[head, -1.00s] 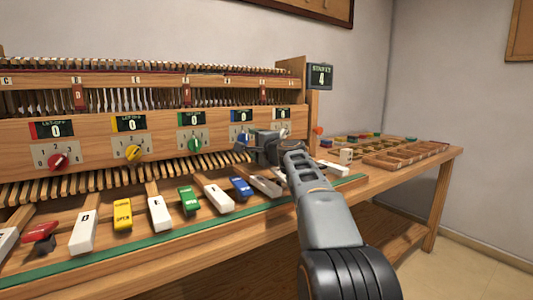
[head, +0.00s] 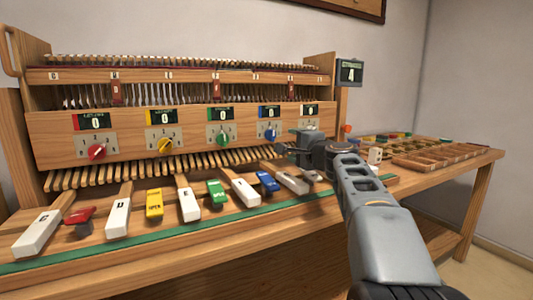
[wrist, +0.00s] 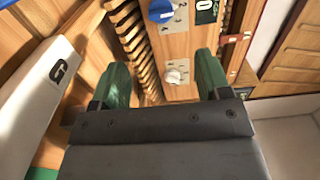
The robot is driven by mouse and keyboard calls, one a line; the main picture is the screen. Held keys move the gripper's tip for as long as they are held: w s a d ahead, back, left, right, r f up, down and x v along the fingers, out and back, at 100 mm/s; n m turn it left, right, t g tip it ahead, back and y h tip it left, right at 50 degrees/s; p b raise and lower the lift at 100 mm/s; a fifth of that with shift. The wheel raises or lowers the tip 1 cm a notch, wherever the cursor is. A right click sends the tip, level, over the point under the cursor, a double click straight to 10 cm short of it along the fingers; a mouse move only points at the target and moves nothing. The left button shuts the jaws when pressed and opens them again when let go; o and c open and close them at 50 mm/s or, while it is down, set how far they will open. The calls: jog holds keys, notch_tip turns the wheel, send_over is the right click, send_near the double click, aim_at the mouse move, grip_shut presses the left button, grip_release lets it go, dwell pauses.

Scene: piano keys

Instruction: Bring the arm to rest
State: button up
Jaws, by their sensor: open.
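My gripper (head: 285,150) is at the end of my grey arm, in front of the right part of the wooden piano-key rig (head: 130,130) in the head view. In the wrist view my gripper (wrist: 165,80) shows two green fingers spread apart with nothing between them. A white dial (wrist: 177,72) and a blue dial (wrist: 162,10) on the front panel show beyond the fingers. A white key marked G (wrist: 45,90) lies left of the fingers. My arm hides part of the rig's right end and the bench behind it.
Colored and white keys, such as the yellow key (head: 154,204), line the bench front. A white mug (head: 375,156) and a compartmented wooden tray (head: 440,158) are on the right bench. Floor at right is clear.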

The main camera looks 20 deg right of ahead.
jog(key=s+a+r+n+g+y+p, duration=0.1)
jog(key=s+a+r+n+g+p, duration=0.1)
jog(key=s+a+n+g+p, duration=0.65)
jog(key=s+a+r+n+t+y+p, duration=0.1)
jog(key=s+a+r+p, duration=0.15)
jog(key=a+p, duration=0.75)
jog(key=s+d+r+n+g+h+p, duration=0.1)
jog(key=s+n+g+h+p, duration=0.1)
jog(key=s+p, duration=0.5)
jog(key=s+d+r+n+g+h+p, duration=0.1)
jog(key=s+n+g+p, duration=0.3)
jog(key=s+p, duration=0.4)
jog(key=d+n+h+p, duration=0.1)
jog(key=p, duration=0.5)
jog(key=shift+s+g+p, duration=0.3)
jog(key=shift+g+p, duration=0.05)
jog(key=shift+p, duration=0.05)
jog(key=shift+c, duration=0.5)
